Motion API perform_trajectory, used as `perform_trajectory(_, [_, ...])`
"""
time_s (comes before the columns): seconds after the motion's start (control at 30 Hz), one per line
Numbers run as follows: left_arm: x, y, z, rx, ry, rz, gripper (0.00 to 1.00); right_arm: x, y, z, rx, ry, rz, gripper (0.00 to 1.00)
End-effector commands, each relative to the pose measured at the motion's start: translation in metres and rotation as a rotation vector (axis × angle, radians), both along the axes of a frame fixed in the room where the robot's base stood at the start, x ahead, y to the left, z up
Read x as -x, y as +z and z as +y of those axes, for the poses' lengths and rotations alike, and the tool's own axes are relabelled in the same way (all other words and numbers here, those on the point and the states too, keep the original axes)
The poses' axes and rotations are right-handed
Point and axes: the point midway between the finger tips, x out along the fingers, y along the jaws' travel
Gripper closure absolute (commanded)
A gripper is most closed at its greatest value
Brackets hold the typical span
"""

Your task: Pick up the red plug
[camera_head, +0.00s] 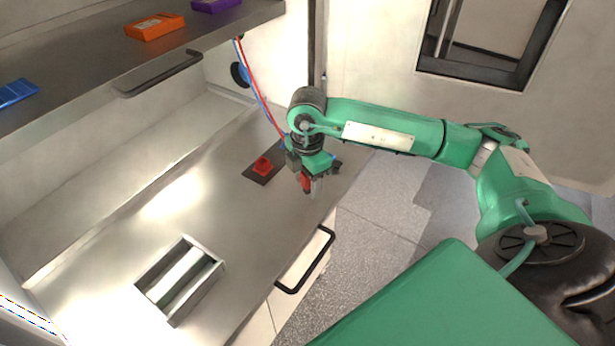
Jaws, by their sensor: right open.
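A red piece (263,164) stands on a small dark pad (266,176) on the metal worktop; I cannot tell whether it is the plug or its holder. A red cable (257,85) and a blue cable run down from the wall to behind my right gripper. My right gripper (311,188) points down at the worktop's right edge, to the right of the pad. Its jaws are open. Another red part (305,181) shows at its fingers; I cannot tell whether it is the plug or part of the gripper. My left gripper is out of view.
A metal shelf (90,75) overhangs the worktop (130,235) at upper left, with an orange box (155,27), a purple box (214,5) and a blue item (16,93) on it. A slotted metal holder (181,279) sits at the front. A black handle (308,262) juts from the worktop's front.

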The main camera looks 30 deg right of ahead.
Motion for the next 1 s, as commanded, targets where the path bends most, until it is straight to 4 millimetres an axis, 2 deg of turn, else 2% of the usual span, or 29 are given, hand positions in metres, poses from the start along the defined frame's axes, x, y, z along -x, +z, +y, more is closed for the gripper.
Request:
perform_trajectory(0.1, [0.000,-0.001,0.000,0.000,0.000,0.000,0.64,0.000,0.000,0.000,0.000,0.000,0.000,0.51])
perform_trajectory(0.33, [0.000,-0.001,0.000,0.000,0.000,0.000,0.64,0.000,0.000,0.000,0.000,0.000,0.000,0.96])
perform_trajectory(0.4, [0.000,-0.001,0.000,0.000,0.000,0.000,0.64,0.000,0.000,0.000,0.000,0.000,-0.001,1.00])
perform_trajectory(0.77, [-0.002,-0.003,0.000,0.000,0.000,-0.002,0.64,-0.001,0.006,0.000,-0.001,0.000,-0.003,1.00])
perform_trajectory(0.87, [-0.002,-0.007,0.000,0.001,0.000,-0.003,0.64,-0.001,0.015,0.000,-0.001,0.000,-0.004,1.00])
perform_trajectory(1.0, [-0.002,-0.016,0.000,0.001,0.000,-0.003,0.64,-0.002,0.040,0.000,-0.001,0.000,-0.007,1.00])
